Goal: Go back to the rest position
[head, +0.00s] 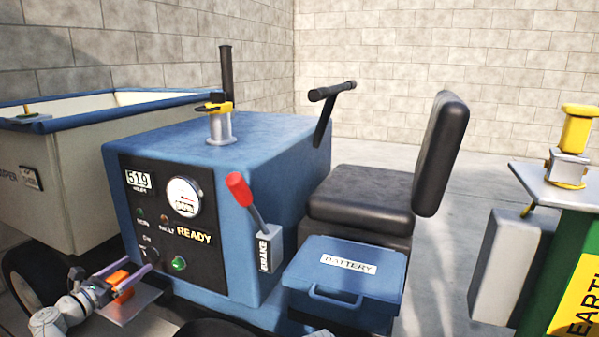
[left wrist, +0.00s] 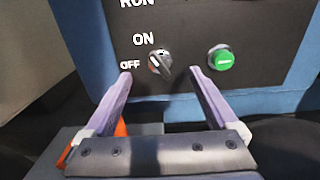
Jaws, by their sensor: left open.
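My left gripper (head: 138,266) is open, with its two purple fingers in front of the lower part of the black control panel (head: 150,205). In the left wrist view its fingertips (left wrist: 160,73) lie on either side of the rotary switch (left wrist: 160,63), and nothing shows held between them. I cannot tell how far the tips are from the panel. The switch is marked ON above and OFF to its left; its exact setting is hard to read. My right gripper is not in view.
The blue vehicle (head: 250,150) has a red-tipped brake lever (head: 240,190), a battery box (head: 345,275) and a black seat (head: 360,195). An orange piece (head: 122,284) is close by the left fingers, above a grey plate (head: 130,308). A green stand (head: 565,255) is at right.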

